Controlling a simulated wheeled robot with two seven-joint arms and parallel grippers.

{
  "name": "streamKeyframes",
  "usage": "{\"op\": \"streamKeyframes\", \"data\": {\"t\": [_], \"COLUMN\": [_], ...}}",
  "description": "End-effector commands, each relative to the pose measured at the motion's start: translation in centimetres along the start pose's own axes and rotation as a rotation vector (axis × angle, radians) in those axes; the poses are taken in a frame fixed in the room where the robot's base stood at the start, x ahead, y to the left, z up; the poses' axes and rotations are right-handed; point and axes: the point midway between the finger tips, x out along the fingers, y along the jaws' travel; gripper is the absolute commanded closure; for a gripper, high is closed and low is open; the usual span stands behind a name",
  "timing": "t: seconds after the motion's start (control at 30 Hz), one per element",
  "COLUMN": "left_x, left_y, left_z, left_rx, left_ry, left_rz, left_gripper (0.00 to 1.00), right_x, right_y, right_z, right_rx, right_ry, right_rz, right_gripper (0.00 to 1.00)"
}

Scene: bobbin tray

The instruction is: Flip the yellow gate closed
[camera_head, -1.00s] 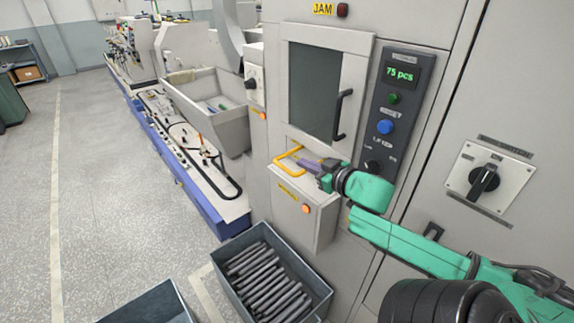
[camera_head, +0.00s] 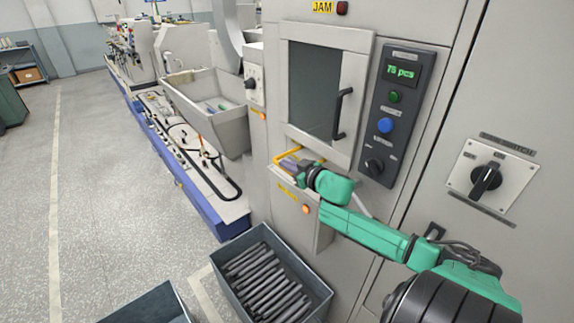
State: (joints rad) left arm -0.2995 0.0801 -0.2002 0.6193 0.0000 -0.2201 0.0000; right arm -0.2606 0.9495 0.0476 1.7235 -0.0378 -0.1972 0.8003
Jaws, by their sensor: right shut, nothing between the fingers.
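The yellow gate (camera_head: 296,150) is a bent yellow bar on top of the grey box that juts from the machine front, below the window door. Part of it is hidden behind my right gripper. My right gripper (camera_head: 285,163) is shut and empty. It lies over the box top right beside the gate; I cannot tell whether it touches the bar. My left gripper is not in view.
A grey bin (camera_head: 318,291) with several dark rods stands on the floor below. Another bin (camera_head: 150,306) is cut off at the bottom edge. A control panel (camera_head: 391,115) and a door handle (camera_head: 341,113) are right of and above the gate.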

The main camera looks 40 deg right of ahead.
Motion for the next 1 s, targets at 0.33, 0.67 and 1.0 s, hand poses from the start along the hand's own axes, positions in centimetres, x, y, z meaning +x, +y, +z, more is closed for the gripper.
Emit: {"op": "streamKeyframes", "data": {"t": [0.33,0.67,1.0], "left_x": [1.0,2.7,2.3], "left_y": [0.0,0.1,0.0], "left_z": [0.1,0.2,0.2], "left_rx": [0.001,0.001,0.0], "left_ry": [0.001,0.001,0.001], "left_rz": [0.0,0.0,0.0], "left_gripper": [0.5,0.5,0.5], "right_x": [0.4,1.5,1.4], "right_y": [-0.3,-1.2,-1.1], "right_z": [1.8,5.9,5.6], "right_rx": [0.004,0.002,0.001], "right_ry": [0.0,0.0,-0.001], "right_rz": [0.001,0.0,0.0], "right_gripper": [1.0,1.0,1.0]}}
